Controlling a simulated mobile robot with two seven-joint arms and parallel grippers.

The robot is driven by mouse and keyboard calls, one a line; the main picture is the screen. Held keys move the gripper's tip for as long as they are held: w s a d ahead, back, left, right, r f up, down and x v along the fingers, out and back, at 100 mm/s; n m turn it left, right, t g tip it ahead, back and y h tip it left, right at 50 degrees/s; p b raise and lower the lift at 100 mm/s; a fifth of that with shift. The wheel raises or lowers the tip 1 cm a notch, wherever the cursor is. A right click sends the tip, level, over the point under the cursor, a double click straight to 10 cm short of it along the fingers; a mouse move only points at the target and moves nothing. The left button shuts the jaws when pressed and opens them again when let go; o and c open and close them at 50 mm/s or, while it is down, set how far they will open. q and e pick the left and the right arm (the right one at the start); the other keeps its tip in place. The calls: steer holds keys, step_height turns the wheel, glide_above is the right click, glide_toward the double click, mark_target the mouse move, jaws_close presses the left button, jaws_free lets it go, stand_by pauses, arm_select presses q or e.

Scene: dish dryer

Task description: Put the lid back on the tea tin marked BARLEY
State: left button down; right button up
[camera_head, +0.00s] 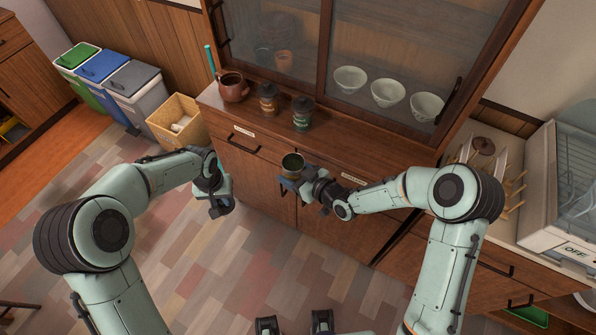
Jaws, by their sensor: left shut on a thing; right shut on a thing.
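Two tins with dark lids stand on the counter: an orange-brown one (268,100) and a green one (302,114).
A brown teapot (233,87) stands left of the tins on the wooden counter (345,138). White bowls (388,93) sit behind the cabinet glass. A dish dryer (565,190) and a rack with pegs (490,165) are at right. Bins (132,80) and a box (178,121) stand at left.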

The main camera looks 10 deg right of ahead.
arm_select(q)
steer(key=w+d+r+n, duration=0.3)
steer(key=w+d+r, duration=0.3)
steer(key=d+r, duration=0.3)
steer(key=n, duration=0.3)
glide_toward(294, 154)
steer(key=s, duration=0.2)
steer(key=shift+s+a+r+t+y, duration=0.1)
steer(key=shift+s+r+t+y, duration=0.2)
steer(key=shift+r, duration=0.2)
steer(key=shift+f, duration=2)
steer(key=shift+f, duration=0.9)
steer(key=shift+f, duration=0.6)
